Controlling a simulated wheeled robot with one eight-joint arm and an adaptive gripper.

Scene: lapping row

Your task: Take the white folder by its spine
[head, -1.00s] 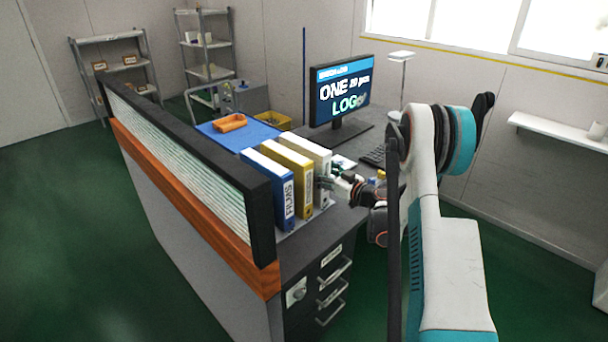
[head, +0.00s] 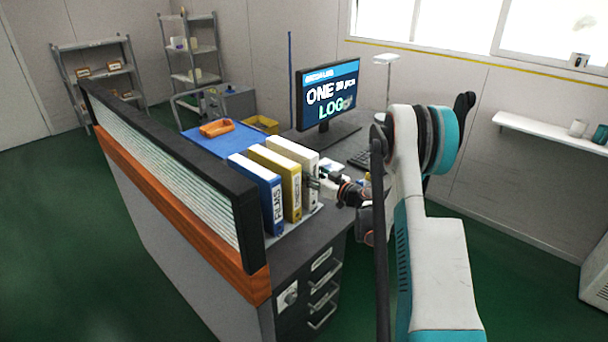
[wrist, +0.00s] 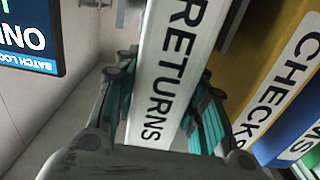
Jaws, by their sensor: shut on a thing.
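The white folder (head: 290,152) stands upright on the desk, the rightmost of three folders in the head view. In the wrist view its white spine (wrist: 172,75) reads RETURNS and runs between my two fingers. My gripper (head: 322,185) is at the spine, partly hidden by its own wrist and arm in the head view. In the wrist view my gripper (wrist: 165,100) has one finger along each side of the spine, shut on it. The folder's lower part is hidden by my gripper.
A yellow folder (head: 275,165) labelled CHECKS stands close beside the white one, then a blue folder (head: 254,178). A monitor (head: 328,92), keyboard (head: 360,158) and blue mat (head: 222,138) with an orange tray (head: 216,128) lie behind. A partition (head: 165,165) borders the desk's left.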

